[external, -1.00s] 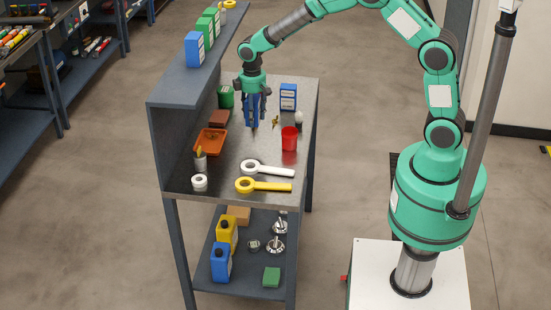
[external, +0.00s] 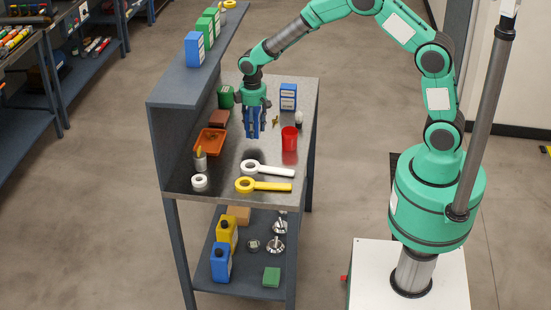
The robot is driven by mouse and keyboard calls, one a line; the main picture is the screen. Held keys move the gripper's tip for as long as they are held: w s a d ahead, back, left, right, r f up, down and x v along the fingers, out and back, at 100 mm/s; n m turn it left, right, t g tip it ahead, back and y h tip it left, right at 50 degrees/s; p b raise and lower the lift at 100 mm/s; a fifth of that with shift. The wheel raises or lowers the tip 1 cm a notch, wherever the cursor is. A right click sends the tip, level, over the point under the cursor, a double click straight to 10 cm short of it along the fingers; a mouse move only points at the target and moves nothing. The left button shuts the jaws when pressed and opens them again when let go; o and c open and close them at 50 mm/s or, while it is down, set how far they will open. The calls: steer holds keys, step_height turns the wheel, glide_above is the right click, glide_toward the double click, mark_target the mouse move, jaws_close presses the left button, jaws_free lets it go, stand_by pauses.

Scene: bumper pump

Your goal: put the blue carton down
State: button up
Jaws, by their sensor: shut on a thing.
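My gripper (external: 254,122) points down over the steel bench top (external: 232,176). It is shut on the blue carton (external: 254,124), which shows as a blue upright shape between the fingers; the fingers hide part of it. The carton's lower end appears to be above the bench, with a dark shadow on the steel below it. Another blue carton with a white label (external: 288,96) stands at the back right of the bench. A further blue carton (external: 194,49) stands on the raised shelf to the left.
Right of the gripper stands a red cup (external: 289,138). To the left are an orange tray (external: 209,143), a brown block (external: 219,117) and a green container (external: 225,96). White (external: 268,170) and yellow (external: 265,186) ring-ended tools lie in front. The bench middle is clear.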

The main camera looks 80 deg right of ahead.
mark_target(254, 145)
steer(key=shift+f+b, duration=0.4)
steer(key=shift+f, duration=1.9)
steer(key=shift+f, duration=0.15)
steer(key=o, duration=1.3)
step_height(254, 145, up, 11)
steer(key=shift+r+p, duration=0.15)
steer(key=shift+p, duration=0.85)
steer(key=shift+r, duration=0.5)
